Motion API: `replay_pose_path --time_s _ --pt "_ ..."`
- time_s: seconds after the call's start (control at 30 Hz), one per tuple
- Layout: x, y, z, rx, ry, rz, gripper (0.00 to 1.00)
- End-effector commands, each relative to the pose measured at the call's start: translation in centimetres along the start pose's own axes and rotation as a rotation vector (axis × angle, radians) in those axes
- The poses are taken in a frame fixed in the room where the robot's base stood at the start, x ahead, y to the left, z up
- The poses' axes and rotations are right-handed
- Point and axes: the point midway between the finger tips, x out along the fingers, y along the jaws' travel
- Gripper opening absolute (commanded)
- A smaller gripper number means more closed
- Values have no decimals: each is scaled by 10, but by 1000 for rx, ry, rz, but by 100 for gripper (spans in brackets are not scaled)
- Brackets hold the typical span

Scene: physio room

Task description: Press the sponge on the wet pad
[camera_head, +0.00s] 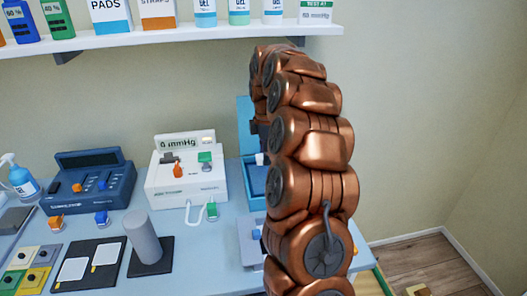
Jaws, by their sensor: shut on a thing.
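My copper-coloured arm rises through the middle of the view and bends away at the top. A small dark part of my gripper (257,130) shows at the arm's left edge, above a blue tray (249,184) on the table. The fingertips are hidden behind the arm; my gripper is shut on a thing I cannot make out. A small white piece shows just below the dark part. I cannot pick out the sponge. Two white pads lie on a black mat (103,280) at the front left; whether either is wet I cannot tell.
A grey cylinder (144,239) stands on a dark square base. Behind are a white mmHg device (186,186), a dark blue device (92,184) and a spray bottle (22,180). Coloured tiles (38,254) lie front left. A shelf (180,33) with boxes and bottles hangs above.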

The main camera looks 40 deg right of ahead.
Motion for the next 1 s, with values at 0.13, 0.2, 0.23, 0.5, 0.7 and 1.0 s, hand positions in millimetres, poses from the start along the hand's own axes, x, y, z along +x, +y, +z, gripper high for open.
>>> replay_pose_path --time_s 0.13,0.2,0.23,0.5,0.7,1.0 --pt "13 0 0 1 0 0 13" --pt "19 0 0 1 0 -1 13" --pt "22 0 0 1 0 -1 13" --pt "47 -2 0 0 0 -5 13" --pt "53 0 0 1 0 -1 13" --pt "53 0 0 1 0 -1 13"
